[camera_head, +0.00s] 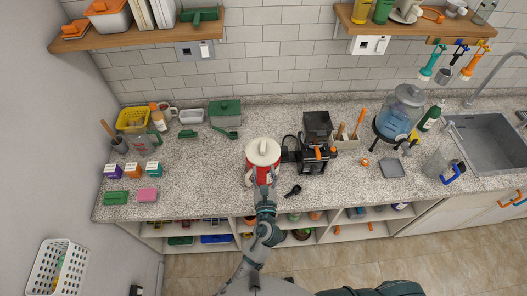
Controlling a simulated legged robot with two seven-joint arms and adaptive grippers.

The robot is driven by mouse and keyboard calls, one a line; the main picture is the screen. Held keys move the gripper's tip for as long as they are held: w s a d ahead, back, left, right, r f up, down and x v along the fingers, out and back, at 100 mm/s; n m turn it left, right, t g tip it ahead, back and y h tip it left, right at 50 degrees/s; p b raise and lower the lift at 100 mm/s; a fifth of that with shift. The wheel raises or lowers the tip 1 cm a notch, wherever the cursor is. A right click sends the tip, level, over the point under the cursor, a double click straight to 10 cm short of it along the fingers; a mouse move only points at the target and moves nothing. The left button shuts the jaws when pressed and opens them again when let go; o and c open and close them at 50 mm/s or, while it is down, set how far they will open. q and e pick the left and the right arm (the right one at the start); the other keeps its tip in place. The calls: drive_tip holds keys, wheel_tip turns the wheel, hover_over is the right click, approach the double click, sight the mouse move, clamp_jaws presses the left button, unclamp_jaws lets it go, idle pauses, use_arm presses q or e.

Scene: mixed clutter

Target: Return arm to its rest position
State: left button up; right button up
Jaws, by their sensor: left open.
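My left arm reaches up from the bottom middle to the counter's front edge. Its gripper (263,180) is open, over the front of a red pot with a cream lid (263,152). The pot stands upright on the speckled counter. The fingers overlap the pot's front in this view, and I cannot tell whether they touch it. A dark teal part of my own body shows at the bottom right. My right gripper is not in view.
A black coffee machine (317,127) stands close to the right of the pot. A water dispenser (400,112), a pitcher (440,163) and a sink (485,140) are farther right. Small boxes (133,170) stand at the left. Open shelves (330,232) lie below the counter.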

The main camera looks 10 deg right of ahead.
use_arm(q)
drive_tip(key=s, duration=0.5)
drive_tip(key=s+a+f+n+g+y, duration=0.2)
drive_tip(key=s+a+f+n+g, duration=0.15)
drive_tip(key=a+f+n, duration=0.45)
drive_tip(key=s+a+f+n+g+y, duration=0.25)
drive_tip(key=a+f+n+g, duration=0.25)
drive_tip(key=a+n, duration=0.7)
drive_tip(key=s+a+f+n+g+h, duration=0.1)
drive_tip(key=s+a+n+g+h, duration=0.15)
drive_tip(key=s+n, duration=0.45)
drive_tip(key=s+a+f+n+g+h, duration=0.1)
drive_tip(key=s+a+f+n+g, duration=0.2)
drive_tip(key=s+n, duration=0.4)
wheel_tip(320, 180, down, 28)
drive_tip(key=s+a+g+b, duration=0.1)
drive_tip(key=s+g+b, duration=0.1)
drive_tip(key=b, duration=0.2)
drive_tip(key=s+a+f+g+b, duration=0.1)
drive_tip(key=s+a+f+b, duration=0.1)
drive_tip(key=s+f, duration=1.5)
wheel_tip(320, 180, down, 3)
drive_tip(key=shift+s+a+r+b, duration=0.1)
drive_tip(key=shift+s+a+b, duration=0.3)
drive_tip(key=shift+a, duration=0.3)
